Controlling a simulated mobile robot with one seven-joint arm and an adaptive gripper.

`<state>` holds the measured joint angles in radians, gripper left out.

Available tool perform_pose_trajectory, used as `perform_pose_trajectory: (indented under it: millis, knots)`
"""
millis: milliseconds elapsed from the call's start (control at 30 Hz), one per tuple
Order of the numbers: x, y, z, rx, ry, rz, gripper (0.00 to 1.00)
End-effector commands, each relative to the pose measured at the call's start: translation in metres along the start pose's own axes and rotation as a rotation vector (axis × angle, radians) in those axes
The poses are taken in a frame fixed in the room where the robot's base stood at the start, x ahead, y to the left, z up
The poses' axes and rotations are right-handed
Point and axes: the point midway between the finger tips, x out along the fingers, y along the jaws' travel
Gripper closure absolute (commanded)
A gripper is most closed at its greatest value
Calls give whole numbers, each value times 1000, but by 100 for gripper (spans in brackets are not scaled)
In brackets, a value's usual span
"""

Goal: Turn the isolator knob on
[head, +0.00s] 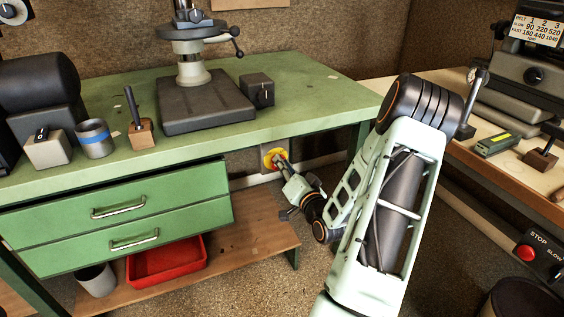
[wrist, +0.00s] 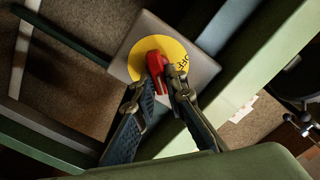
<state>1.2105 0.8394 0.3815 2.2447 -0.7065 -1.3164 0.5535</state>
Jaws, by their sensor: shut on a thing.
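The isolator knob (wrist: 156,66) is red and sits on a round yellow plate (wrist: 176,48) on a grey box (wrist: 203,68). Part of the word OFF shows on the yellow plate in the wrist view. My gripper (wrist: 163,84) is shut on the red knob, with one finger on each side of it. In the head view the yellow plate (head: 269,155) shows on the wall below the green bench, to the right of the drawers. My gripper (head: 281,163) reaches it there and hides most of the knob.
The green bench top (head: 300,85) overhangs the isolator, and a green bench leg (wrist: 265,50) runs close beside it. Two green drawers (head: 120,205) are at the left. A wooden shelf (head: 255,235) with a red tray (head: 165,262) lies below. Floor is open around my arm.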

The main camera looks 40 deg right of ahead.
Motion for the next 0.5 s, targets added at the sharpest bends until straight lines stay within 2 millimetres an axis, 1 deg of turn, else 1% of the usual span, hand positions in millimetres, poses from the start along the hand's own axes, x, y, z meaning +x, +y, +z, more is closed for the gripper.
perform_pose_trajectory:
  millis: [200,500]
  knots:
    - [0,1,0,71,-1,1,100]
    - [0,1,1,97,-1,1,100]
